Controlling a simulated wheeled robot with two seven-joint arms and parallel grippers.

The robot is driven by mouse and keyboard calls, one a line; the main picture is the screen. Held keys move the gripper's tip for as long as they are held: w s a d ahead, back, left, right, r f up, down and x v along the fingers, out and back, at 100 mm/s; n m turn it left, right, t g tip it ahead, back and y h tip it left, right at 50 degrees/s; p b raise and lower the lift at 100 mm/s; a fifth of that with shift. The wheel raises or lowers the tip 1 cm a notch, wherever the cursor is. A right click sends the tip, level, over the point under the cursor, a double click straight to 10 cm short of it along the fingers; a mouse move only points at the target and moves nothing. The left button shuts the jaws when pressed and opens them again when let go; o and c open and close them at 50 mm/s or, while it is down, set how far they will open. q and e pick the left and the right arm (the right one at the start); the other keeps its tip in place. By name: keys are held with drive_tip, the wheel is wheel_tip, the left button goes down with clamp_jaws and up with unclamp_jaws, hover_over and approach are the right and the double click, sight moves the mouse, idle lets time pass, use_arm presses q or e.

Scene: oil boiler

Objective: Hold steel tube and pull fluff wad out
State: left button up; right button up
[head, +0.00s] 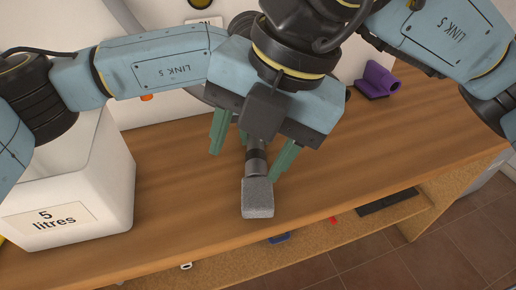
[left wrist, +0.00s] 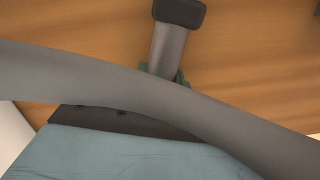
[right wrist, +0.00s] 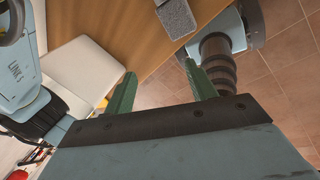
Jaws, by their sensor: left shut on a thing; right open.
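The fluff wad (head: 257,199) is a grey fuzzy block at the near end of the steel tube (head: 256,166). The wad also shows at the top of the right wrist view (right wrist: 175,17). My left gripper (head: 243,136) is shut on the tube, mostly hidden behind my right gripper in the head view. The left wrist view shows the steel tube (left wrist: 169,48) with a dark end piece, between green fingers (left wrist: 163,73). My right gripper (head: 246,166) is open; its fingers appear either side of the tube in the head view, touching nothing that I can see.
A white box marked 5 litres (head: 98,190) stands at the left of the wooden bench (head: 190,225). A purple object (head: 378,80) lies at the back right. A lower shelf (head: 330,232) holds small items. The bench between box and tube is clear. A grey band crosses the left wrist view.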

sight(257, 186)
drive_tip(key=w+f+n+t+h, duration=0.1)
drive_tip(key=f, duration=0.3)
drive_tip(key=w+f+n+t+h, duration=0.1)
drive_tip(key=f, duration=0.2)
drive_tip(key=w+f+n+t+h, duration=0.1)
drive_tip(key=w+f, duration=0.1)
drive_tip(key=f, duration=0.2)
drive_tip(key=shift+d+f+n+t+h, duration=0.3)
drive_tip(key=shift+d+n+t, duration=0.1)
drive_tip(key=c, duration=1)
drive_tip(key=shift+s, duration=0.1)
drive_tip(key=shift+c, duration=0.3)
